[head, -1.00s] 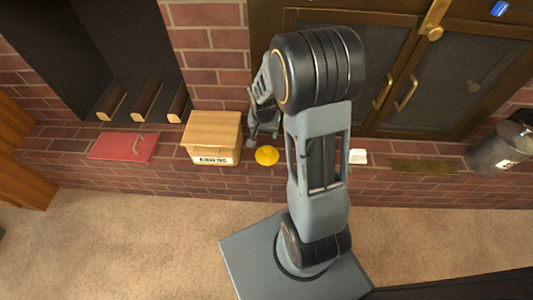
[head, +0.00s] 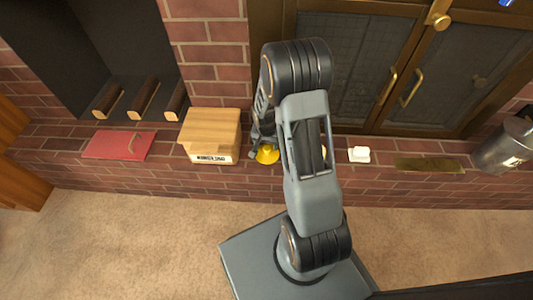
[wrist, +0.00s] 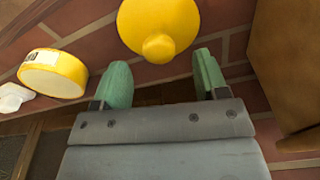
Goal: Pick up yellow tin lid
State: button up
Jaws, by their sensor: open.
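The yellow tin lid (head: 267,154) lies on the brick hearth ledge, just right of the wooden box. In the wrist view the lid (wrist: 160,22) is round with a small knob, at the top centre and partly cut off by the frame. My gripper (wrist: 162,74) is open and empty, its two green fingertips apart, with the lid just beyond them. In the head view my gripper (head: 262,145) is beside the lid, partly hidden by my arm. A yellow tin (wrist: 52,73) with a white label stands left of the lid in the wrist view; my arm mostly hides it in the head view.
The wooden box (head: 211,133) stands close to the lid and shows at the wrist view's right edge (wrist: 292,60). A red book-like item (head: 118,145), a white item (head: 359,154), a brass plate (head: 428,165) and a metal bucket (head: 502,147) also sit on the ledge.

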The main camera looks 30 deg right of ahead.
aim_at(267, 147)
jog(key=f, duration=0.1)
jog(key=f+b, duration=0.1)
jog(key=f, duration=0.1)
jog(key=f+b, duration=0.1)
jog(key=shift+w+d+f, duration=0.2)
jog(key=shift+w, duration=0.05)
jog(key=shift+c, duration=0.4)
jog(key=shift+r, duration=0.1)
jog(key=c, duration=0.9)
